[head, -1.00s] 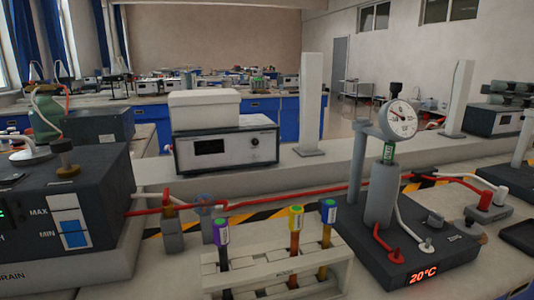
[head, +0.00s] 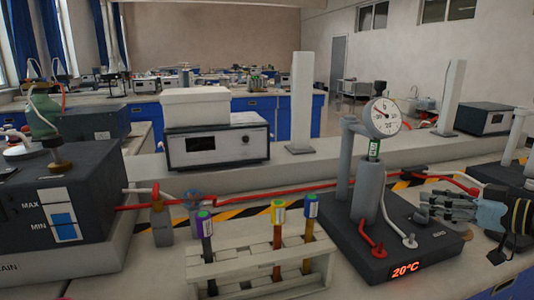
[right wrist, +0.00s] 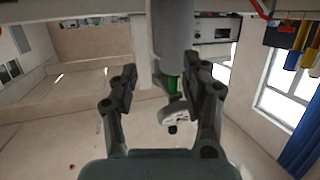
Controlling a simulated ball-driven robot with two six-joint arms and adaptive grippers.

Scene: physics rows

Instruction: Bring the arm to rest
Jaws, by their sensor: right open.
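My right gripper (head: 428,208) is at the right of the head view, beside the dark base of the gauge stand, with its fingers toward the left. In the right wrist view its two fingers (right wrist: 163,78) are spread apart with nothing held between them. The grey post (head: 368,192) with a green-labelled tube and a round dial gauge (head: 383,117) stands upright to the left of the gripper. The post (right wrist: 173,25) and gauge (right wrist: 174,112) appear upside down beyond the fingers in the wrist view. My left gripper is not in view.
A white rack (head: 240,271) holds several capped tubes at the front. A dark tank box (head: 60,215) stands at left. Red hose (head: 285,188) runs across the bench to the stand. A grey instrument (head: 220,145) with a white box on top sits behind.

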